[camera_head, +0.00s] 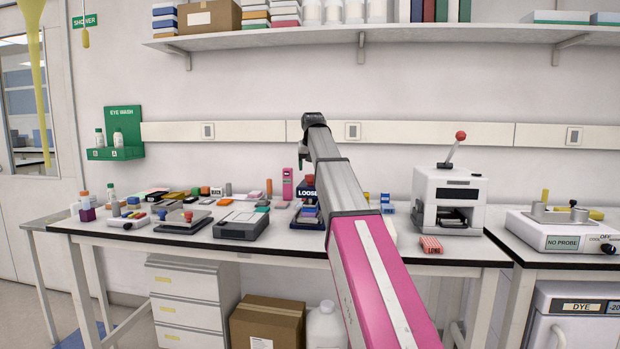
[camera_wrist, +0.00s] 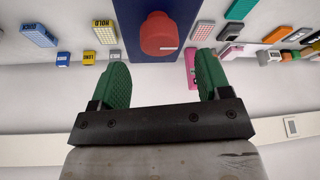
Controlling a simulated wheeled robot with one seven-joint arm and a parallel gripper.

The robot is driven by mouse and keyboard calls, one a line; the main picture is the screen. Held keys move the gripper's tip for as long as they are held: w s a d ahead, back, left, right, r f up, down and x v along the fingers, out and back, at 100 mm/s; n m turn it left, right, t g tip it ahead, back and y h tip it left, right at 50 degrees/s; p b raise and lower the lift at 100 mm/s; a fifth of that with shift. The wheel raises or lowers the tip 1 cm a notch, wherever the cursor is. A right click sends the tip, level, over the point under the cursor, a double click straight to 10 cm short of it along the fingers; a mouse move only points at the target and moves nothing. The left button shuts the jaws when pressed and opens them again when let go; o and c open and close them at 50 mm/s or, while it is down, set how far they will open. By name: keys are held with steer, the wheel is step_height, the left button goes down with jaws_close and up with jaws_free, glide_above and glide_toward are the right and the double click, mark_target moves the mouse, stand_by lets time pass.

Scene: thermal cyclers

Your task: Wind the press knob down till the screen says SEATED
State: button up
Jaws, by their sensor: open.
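The press knob (camera_wrist: 160,34) is red and round with a small white mark, set over a dark blue body (camera_wrist: 185,14) in the wrist view. The knob appears centred between and beyond the fingertips, with nothing held. My arm covers part of the press in the head view.
Many small boxes and blocks crowd the bench around the press. A pink block (camera_head: 287,184) stands close to its left. A white machine with a red-tipped lever (camera_head: 449,196) stands to the right. A shelf (camera_head: 400,36) runs above the bench.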

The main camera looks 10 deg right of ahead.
mark_target(310, 175)
steer(key=shift+x, duration=2.7)
steer(key=shift+c, duration=0.4)
steer(key=c, duration=0.9)
